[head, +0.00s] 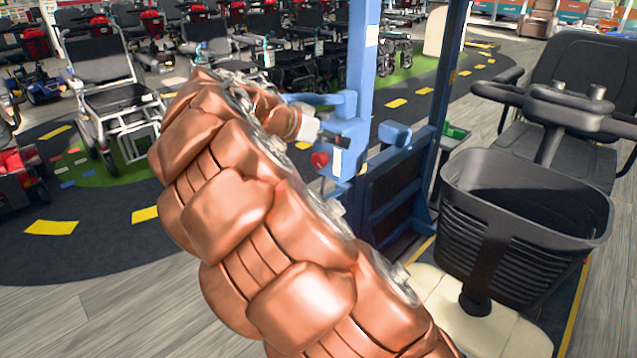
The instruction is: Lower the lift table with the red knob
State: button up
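The red knob (320,160) sits low on the front of a light blue control housing (349,145), fixed to the blue upright of the lift table (362,60). My gripper (340,136) is beside the housing, just above and right of the knob in the picture. It looks small and dark beyond a white wrist part, and its fingers are not clear. I cannot tell whether it touches the housing. My copper-coloured arm crosses the middle of the view and hides part of the lift's left side.
A mobility scooter with a black front basket (525,215) stands at the right, next to the lift frame. Wheelchairs (112,95) and more scooters stand in rows behind. A dark floor path with yellow marks (52,227) runs at the left, with bare wood floor in front.

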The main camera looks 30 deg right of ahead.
aim_at(317, 160)
jog(key=w+a+f+m+t+h+b, duration=0.1)
jog(key=w+a+f+t+h+b, duration=0.1)
jog(key=w+f+b, duration=0.7)
jog(key=w+d+f, duration=0.1)
jog(key=d, duration=0.1)
jog(key=w+d+f, duration=0.1)
jog(key=d, duration=0.1)
jog(key=w+d+f, duration=0.1)
jog(key=d+f, duration=0.1)
jog(key=shift+w+d, duration=0.1)
jog(key=shift+w, duration=0.15)
jog(key=shift+w+d+f, duration=0.1)
jog(key=shift+w+d, duration=0.05)
jog(key=shift+d, duration=0.35)
jog(key=shift+c, duration=0.3)
jog(key=c, duration=1.1)
